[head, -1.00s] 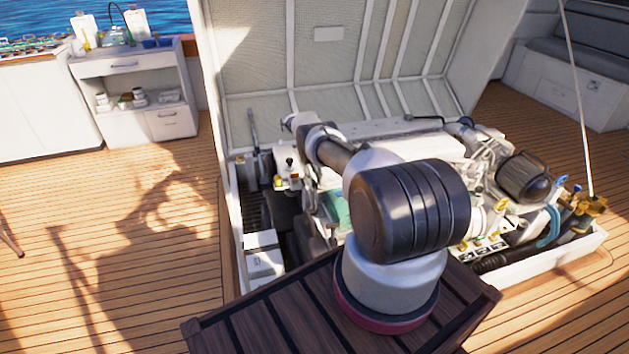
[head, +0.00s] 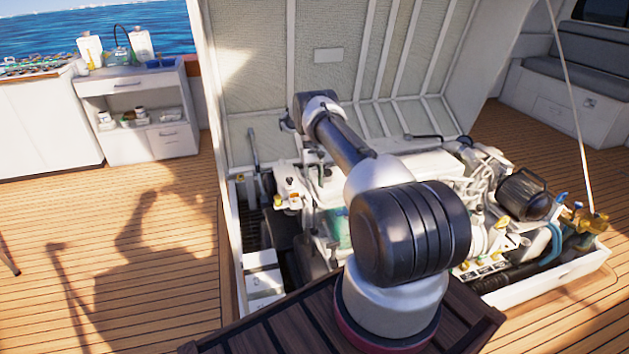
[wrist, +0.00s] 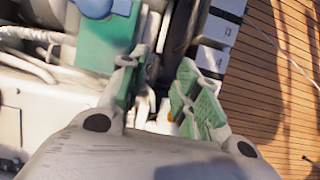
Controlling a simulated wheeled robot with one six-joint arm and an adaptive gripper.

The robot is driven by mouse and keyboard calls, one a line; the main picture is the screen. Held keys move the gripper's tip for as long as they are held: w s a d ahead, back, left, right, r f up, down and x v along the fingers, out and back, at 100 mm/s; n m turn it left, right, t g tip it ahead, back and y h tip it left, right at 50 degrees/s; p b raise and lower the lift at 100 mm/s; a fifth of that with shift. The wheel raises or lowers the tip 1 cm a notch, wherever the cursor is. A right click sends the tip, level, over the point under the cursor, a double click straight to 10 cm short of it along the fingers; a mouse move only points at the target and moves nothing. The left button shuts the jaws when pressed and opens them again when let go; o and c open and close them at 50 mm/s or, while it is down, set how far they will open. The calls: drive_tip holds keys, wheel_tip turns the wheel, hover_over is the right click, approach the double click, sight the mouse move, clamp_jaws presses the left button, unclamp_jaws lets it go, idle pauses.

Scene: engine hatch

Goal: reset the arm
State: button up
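My arm rises from its mount in the head view, with the forearm (head: 345,142) reaching up and left over the open engine hatch. The wrist end (head: 315,105) is in front of the raised hatch lid. I cannot make out the gripper fingers in the head view. In the wrist view my gripper (wrist: 158,82) has its two green-padded fingers apart, with nothing held between them. Engine parts and white boxes show beyond the fingers.
The engine (head: 420,165) fills the hatch below and around the arm. The raised lid (head: 330,75) stands behind it. A shelf cabinet (head: 135,85) is at the far left, a bench (head: 580,95) at the right.

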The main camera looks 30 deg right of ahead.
drive_tip(key=shift+r, duration=0.65)
